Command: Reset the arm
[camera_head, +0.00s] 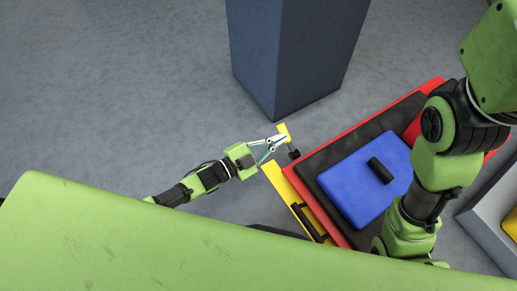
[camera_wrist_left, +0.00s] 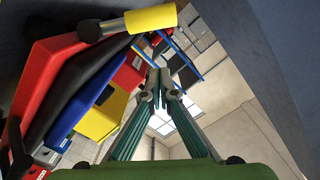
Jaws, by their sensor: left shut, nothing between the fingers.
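My left gripper (camera_head: 273,143) is near the middle of the head view, with its fingertips close together and nothing seen between them. In that view it is beside a yellow handle (camera_head: 283,130) at the left corner of a red jack or cart (camera_head: 345,127). In the left wrist view, the gripper fingers (camera_wrist_left: 163,84) meet at their tips and point up the picture. The yellow handle (camera_wrist_left: 152,19) there is above the fingertips, apart from them in the picture. My right arm comes in at the right of the head view. Its gripper is not visible.
A black mat (camera_head: 322,160) and a blue case (camera_head: 352,180) with a dark handle lie on the red cart. A yellow drawer-like part (camera_head: 284,189) sticks out at its left. A dark blue pillar (camera_head: 290,60) stands behind. Grey floor (camera_head: 110,90) at left is clear.

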